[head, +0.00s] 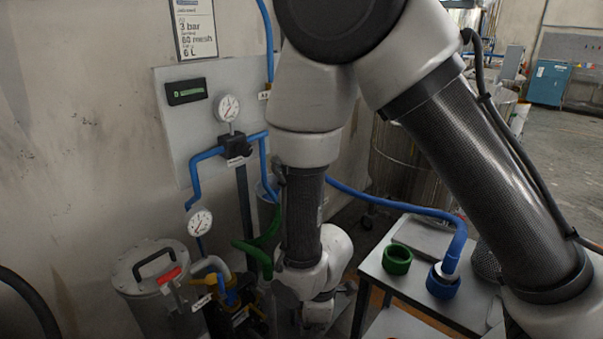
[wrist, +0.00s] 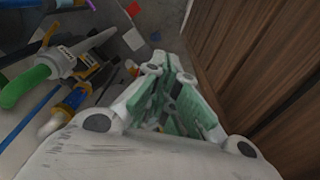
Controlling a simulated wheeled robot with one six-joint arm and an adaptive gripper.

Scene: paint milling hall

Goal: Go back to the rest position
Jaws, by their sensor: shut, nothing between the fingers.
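In the wrist view my gripper (wrist: 172,95) has its green-padded fingers together, with nothing between them. It points down past a brown wooden panel (wrist: 250,60) on the right. To its left are a green hose end (wrist: 24,88) and a yellow-and-blue fitting (wrist: 72,100). In the head view my arm hangs down in the middle, and its wrist is low, between the pump gear and the small table. The fingers are hidden there.
A grey table (head: 375,268) at right holds a green ring (head: 397,259) and a blue hose coupling (head: 443,282). At left stand a lidded metal pot (head: 150,268) with a red-handled valve (head: 169,275), and a wall panel (head: 178,130) with gauges. Open floor lies at far right.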

